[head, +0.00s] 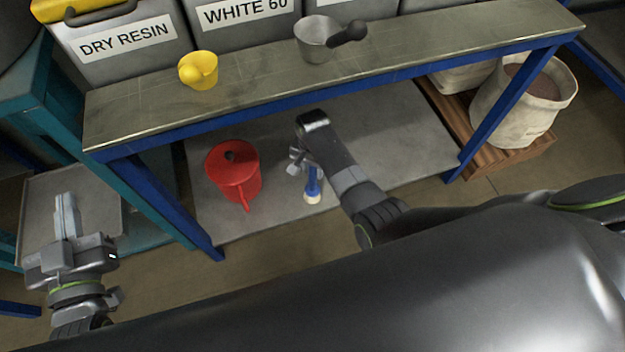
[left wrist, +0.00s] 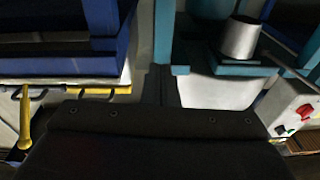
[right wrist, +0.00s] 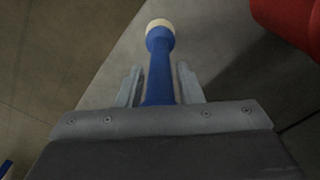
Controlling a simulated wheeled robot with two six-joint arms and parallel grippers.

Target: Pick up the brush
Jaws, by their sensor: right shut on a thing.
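The brush (head: 312,186) has a blue handle with a pale round end. It is under the bench, above or at the grey lower shelf; I cannot tell if it touches. My right gripper (head: 303,160) is shut on it. In the right wrist view the brush (right wrist: 160,62) runs between the two fingers of my right gripper (right wrist: 158,85), its pale end pointing away; its other end is hidden by the gripper body. My left gripper (head: 66,205) is at the far left, away from the brush, and its fingers look together and empty.
A red can with a spout (head: 233,170) stands on the lower shelf (head: 385,125) left of the brush. A blue leg (head: 170,210) and a white sack (head: 525,100) flank the shelf.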

